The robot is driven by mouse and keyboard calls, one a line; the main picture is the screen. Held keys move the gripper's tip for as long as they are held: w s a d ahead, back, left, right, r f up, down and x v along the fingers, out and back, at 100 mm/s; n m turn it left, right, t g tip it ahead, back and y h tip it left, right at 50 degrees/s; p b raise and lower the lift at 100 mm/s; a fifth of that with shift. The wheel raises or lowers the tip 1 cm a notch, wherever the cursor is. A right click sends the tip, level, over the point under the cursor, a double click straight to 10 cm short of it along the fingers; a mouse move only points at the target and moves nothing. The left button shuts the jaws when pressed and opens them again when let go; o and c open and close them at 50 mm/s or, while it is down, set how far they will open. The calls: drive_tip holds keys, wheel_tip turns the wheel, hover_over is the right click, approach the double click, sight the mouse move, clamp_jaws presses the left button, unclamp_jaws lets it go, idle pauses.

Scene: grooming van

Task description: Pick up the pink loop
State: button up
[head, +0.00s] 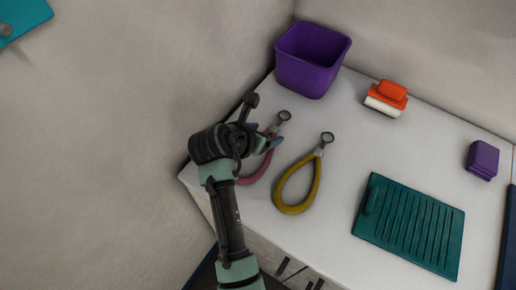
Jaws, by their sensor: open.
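The pink loop (258,172) lies on the white tabletop (336,106) near its left edge. Its metal clip and ring (283,118) point toward the back. My gripper (263,137) is over the loop from the left and is open. It hides part of the loop's left side and middle. I cannot tell whether the fingers touch the loop. A yellow loop (283,201) with a similar clip lies just right of the pink one.
A purple bin (311,61) stands at the back left. An orange and white brush (387,97) is at the back. A purple block (482,160) sits at the right. A teal ridged mat (409,226) lies at the front right. Walls rise at the left and back.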

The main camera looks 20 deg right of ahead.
sight(271, 131)
drive_tip(key=shift+x, duration=1.9)
drive_tip(key=shift+c, duration=0.3)
drive_tip(key=shift+a, duration=0.1)
clamp_jaws()
